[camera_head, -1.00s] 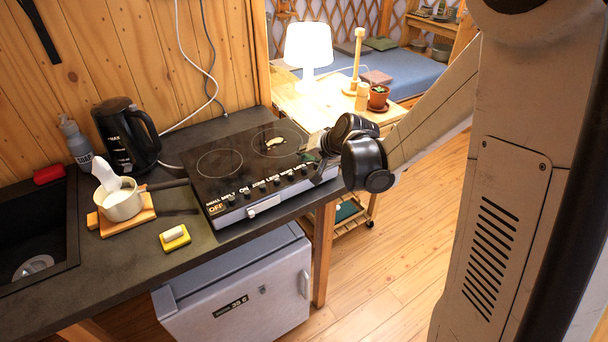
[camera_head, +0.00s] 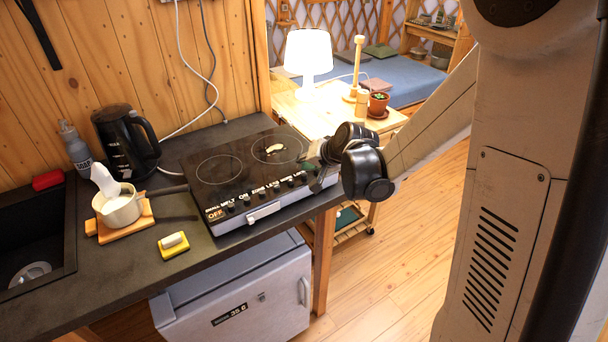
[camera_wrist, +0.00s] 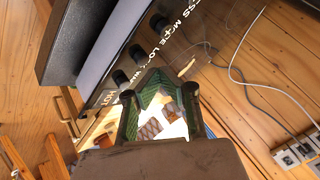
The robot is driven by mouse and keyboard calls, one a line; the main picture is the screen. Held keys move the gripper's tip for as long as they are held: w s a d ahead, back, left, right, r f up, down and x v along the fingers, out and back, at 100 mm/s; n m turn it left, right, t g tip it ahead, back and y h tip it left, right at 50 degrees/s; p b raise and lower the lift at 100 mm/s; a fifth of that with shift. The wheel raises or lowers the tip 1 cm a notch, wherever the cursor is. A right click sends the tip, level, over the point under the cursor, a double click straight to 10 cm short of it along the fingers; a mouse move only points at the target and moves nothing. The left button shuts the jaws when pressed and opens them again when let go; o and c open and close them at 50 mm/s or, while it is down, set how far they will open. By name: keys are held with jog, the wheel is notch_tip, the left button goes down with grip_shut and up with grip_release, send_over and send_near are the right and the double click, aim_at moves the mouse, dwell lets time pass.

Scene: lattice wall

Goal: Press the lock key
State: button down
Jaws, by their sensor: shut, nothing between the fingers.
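The black hob (camera_head: 230,171) lies on the counter, with a row of dark round keys and white labels along its front edge. In the wrist view, part of a LOCK label (camera_wrist: 151,57) is readable, and the dark key beside it (camera_wrist: 137,51) seems to be the lock key. My gripper (camera_wrist: 157,80) is shut and empty, its tips close to the labels and keys near the right end of the row. Whether the tips touch the panel cannot be told. In the head view my wrist hides much of that end of the hob.
A pot (camera_head: 122,205) on a wooden board, a sponge (camera_head: 174,244) and a kettle (camera_head: 126,138) stand left of the hob. A small fridge (camera_head: 240,295) is under the counter. A lamp (camera_head: 308,55) and potted plant (camera_head: 378,101) stand on a table behind.

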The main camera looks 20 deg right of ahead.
aim_at(305, 175)
jog(key=shift+f+b, duration=0.25)
jog(key=shift+b, duration=0.05)
dwell(0.4)
jog(key=shift+f+b, duration=0.25)
jog(key=shift+b, duration=0.05)
jog(key=shift+f+b, duration=0.4)
jog(key=shift+b, duration=0.05)
dwell(0.7)
jog(key=shift+r, duration=0.1)
jog(key=shift+r+p, duration=0.5)
jog(key=shift+r, duration=0.3)
jog(key=shift+r+p, duration=1.5)
jog(key=shift+r, duration=1)
